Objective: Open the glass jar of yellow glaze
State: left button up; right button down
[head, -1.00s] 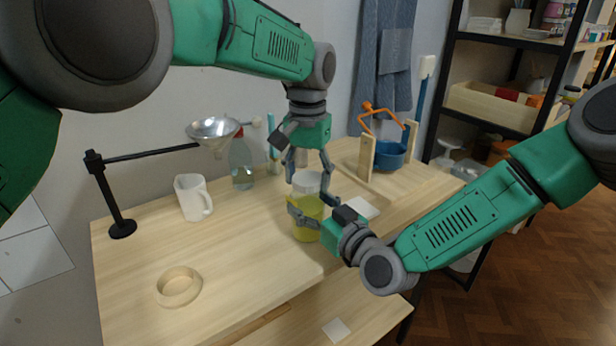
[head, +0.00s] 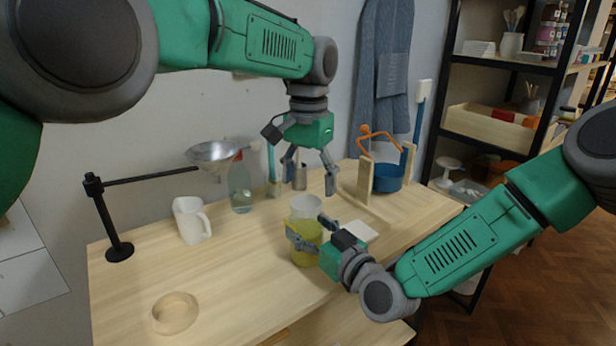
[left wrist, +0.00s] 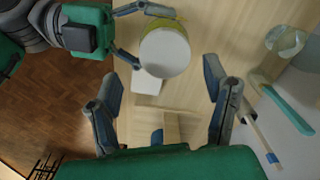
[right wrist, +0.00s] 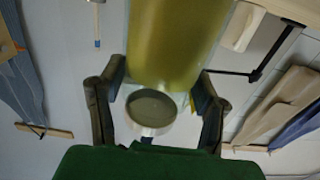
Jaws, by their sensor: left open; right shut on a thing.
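The glass jar of yellow glaze (head: 306,255) stands on the table with a wide white lid (head: 306,206) on top. In the left wrist view the lid (left wrist: 165,52) is a pale disc with a yellow edge showing behind it. I cannot tell whether the lid is loosened. My right gripper (head: 309,230) is shut around the jar's upper body from the right. The jar (right wrist: 175,40) fills the upper middle of the right wrist view. My left gripper (head: 311,182) points down, open and empty, above the lid and apart from it.
A wooden ring (head: 175,314) lies in front. A white card (head: 357,230) and a blue bowl (head: 388,178) in a wooden rack are right.

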aim_at(306, 201)
pick_arm(q)
jog(key=m, duration=0.2)
jog(key=r+m, duration=0.1)
jog(key=m, duration=0.1)
jog(key=shift+d+r, duration=0.1)
jog(key=shift+d, duration=0.05)
jog(key=m, duration=0.1)
jog(key=r+m, duration=0.1)
jog(key=m, duration=0.2)
jog(key=shift+w+a+r, duration=0.2)
jog(key=shift+a+r, duration=0.05)
jog(key=shift+r, duration=0.1)
jog(key=shift+m, duration=0.4)
notch_tip(306, 201, down, 8)
jog(key=shift+r, duration=0.15)
jog(key=c, duration=1.2)
pick_arm(e)
jog(key=shift+a, duration=0.1)
pick_arm(q)
jog(key=shift+a, duration=0.1)
